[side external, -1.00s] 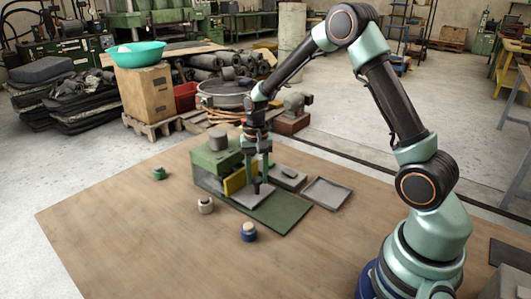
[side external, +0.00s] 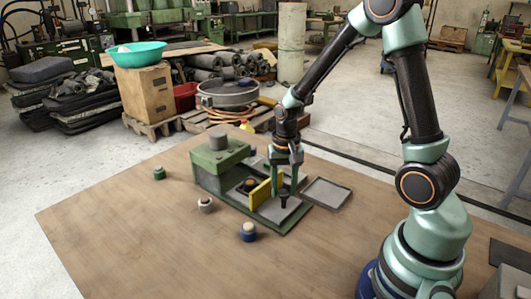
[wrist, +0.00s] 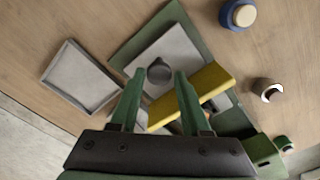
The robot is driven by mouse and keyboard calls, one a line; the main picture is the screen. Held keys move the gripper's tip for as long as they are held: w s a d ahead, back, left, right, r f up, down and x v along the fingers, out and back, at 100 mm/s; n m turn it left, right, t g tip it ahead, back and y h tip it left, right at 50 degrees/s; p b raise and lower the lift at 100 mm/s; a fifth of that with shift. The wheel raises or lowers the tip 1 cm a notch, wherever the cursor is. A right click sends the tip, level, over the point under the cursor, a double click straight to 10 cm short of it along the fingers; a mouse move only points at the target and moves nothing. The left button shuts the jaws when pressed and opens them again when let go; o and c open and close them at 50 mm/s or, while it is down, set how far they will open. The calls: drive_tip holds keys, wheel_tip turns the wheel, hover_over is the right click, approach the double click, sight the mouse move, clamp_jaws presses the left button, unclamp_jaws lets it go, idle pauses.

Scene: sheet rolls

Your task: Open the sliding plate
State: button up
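The sliding plate (side external: 276,212) is a flat grey plate with a dark round knob (wrist: 159,70) standing on it. An upright yellow panel (side external: 262,192) stands at its edge nearer the green machine (side external: 219,158). Plate and panel lie out from the machine on its green base (wrist: 143,42), and a dark opening (side external: 248,186) shows behind the panel. My gripper (side external: 283,190) is just above the plate, pointing down, its fingers apart. In the wrist view the knob shows between the fingertips with a narrow gap on each side.
An empty grey tray (wrist: 82,76) lies beside the base. A blue part with a pale top (side external: 249,232), a grey-white part (side external: 206,205) and a green part (side external: 159,173) stand on the wooden table. The table's front left is clear.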

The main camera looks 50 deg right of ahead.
drive_tip(key=shift+o, duration=0.9)
drive_tip(key=shift+r, duration=0.1)
wheel_tip(320, 180, up, 12)
drive_tip(key=s+a+r+n+t, duration=0.5)
drive_tip(key=s+a+r+n, duration=0.1)
drive_tip(key=a+r+n, duration=0.1)
drive_tip(key=shift+a+n+t, duration=0.3)
drive_tip(key=shift+a+n, duration=0.25)
drive_tip(key=shift+n, duration=0.45)
